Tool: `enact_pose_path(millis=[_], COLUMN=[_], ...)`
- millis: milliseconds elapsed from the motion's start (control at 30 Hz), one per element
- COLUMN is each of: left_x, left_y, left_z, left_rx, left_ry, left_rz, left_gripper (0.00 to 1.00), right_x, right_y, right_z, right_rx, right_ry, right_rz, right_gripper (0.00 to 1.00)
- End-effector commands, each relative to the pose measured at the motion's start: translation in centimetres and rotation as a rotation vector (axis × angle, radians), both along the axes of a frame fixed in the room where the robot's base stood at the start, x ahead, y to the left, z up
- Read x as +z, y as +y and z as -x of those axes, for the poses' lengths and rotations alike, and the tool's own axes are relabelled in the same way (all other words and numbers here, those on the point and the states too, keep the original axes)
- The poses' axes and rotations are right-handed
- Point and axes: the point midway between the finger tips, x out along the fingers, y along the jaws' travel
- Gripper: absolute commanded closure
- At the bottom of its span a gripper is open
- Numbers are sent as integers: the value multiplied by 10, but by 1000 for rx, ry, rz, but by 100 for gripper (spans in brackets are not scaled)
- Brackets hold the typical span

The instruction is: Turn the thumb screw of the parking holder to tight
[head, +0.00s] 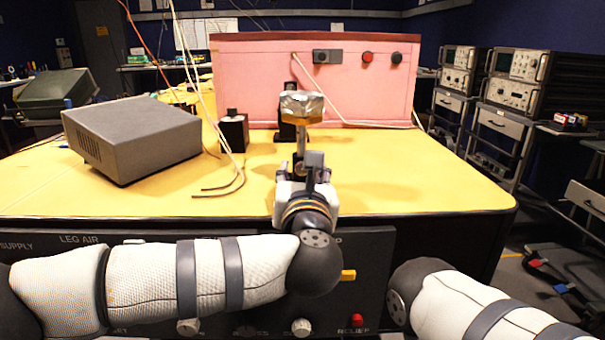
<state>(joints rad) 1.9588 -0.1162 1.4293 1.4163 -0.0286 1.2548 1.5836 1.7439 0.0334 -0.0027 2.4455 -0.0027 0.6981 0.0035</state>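My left gripper (308,164) is over the front middle of the yellow table, pointing away from me. A foil-topped piece (302,105) with an amber-brown lower edge stands just beyond it on a thin metal stem (301,140). The stem runs down to the fingers; I cannot tell whether they grip it. A black upright block (287,130) stands behind the foil piece, partly hidden. A smaller black block (234,132) with a knob on top (232,112) stands to the left. I cannot tell which block is the parking holder, and no thumb screw is clearly visible. My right gripper is out of view.
A grey box (133,137) sits on the table (420,180) at left. Loose cables (228,170) hang down beside the small block. A pink foam wall (375,95) with a switch and buttons closes the back. The table's right side is clear.

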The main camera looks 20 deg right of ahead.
Motion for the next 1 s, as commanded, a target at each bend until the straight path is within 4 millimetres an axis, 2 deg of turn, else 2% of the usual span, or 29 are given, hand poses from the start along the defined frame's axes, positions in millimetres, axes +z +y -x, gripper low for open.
enact_pose_path(millis=[133, 300, 1000], left_x=[0, 0, 1], left_y=[0, 0, -1], left_z=[0, 1, 1], left_rx=[0, 0, -3], left_ry=[0, 0, -6], left_rz=[0, -1, -18], left_gripper=[61, 99, 100], right_x=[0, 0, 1], right_y=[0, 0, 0], right_z=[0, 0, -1], right_rx=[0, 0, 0], right_ry=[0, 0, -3], right_rz=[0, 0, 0], right_gripper=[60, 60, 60])
